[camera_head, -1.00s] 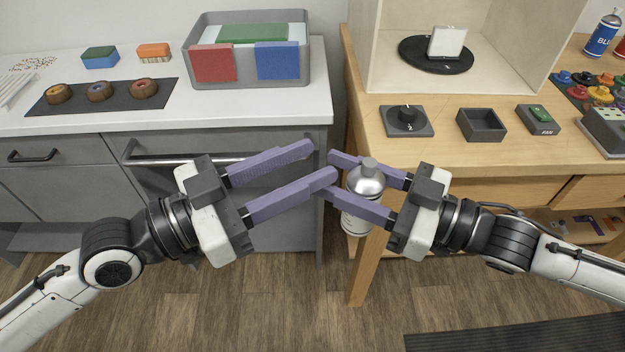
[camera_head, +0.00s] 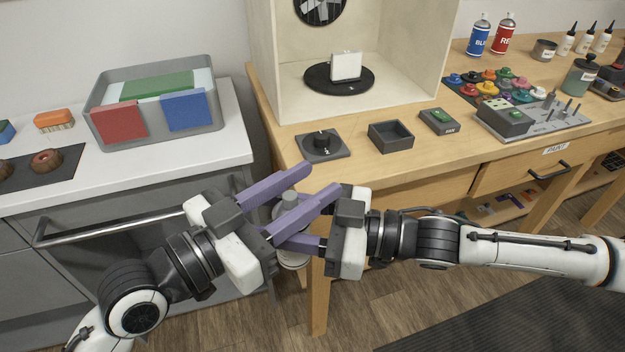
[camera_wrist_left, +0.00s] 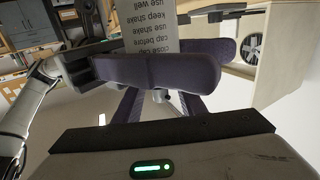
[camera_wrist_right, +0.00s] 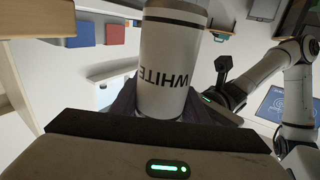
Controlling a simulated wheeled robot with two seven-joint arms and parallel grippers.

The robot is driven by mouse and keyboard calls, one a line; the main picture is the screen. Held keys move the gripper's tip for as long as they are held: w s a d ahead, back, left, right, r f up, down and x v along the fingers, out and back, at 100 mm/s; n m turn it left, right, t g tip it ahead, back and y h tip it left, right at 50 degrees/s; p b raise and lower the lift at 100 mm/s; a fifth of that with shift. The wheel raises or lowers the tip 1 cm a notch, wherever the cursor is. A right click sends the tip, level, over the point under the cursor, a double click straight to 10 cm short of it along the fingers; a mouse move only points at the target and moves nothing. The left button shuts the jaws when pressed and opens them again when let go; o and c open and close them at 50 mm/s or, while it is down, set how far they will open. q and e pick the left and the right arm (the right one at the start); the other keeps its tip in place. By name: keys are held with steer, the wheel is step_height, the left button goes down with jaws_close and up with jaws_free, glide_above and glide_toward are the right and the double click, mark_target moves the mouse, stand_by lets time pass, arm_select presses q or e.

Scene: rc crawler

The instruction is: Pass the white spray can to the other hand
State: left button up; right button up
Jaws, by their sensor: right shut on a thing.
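The white spray can (camera_head: 292,262) hangs upright in front of the wooden bench's left end. Its silver top shows between the purple fingers in the head view. My right gripper (camera_head: 285,226) is shut on the can. The can fills the middle of the right wrist view (camera_wrist_right: 168,60), with the word WHITE upside down. My left gripper (camera_head: 319,180) is open, its two fingers spread to either side of the can's upper part. In the left wrist view the can (camera_wrist_left: 150,35) shows its printed text beyond the crossing right fingers. The fingers hide the can's middle in the head view.
A grey counter (camera_head: 215,150) with a grey bin (camera_head: 155,100) stands left. Open floor lies below the grippers.

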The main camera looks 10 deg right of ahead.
arm_select(q)
steer(key=shift+w+d, duration=0.3)
steer(key=shift+d, duration=0.3)
jaws_close()
arm_select(e)
steer(key=o, duration=1.2)
steer(key=shift+o, duration=0.2)
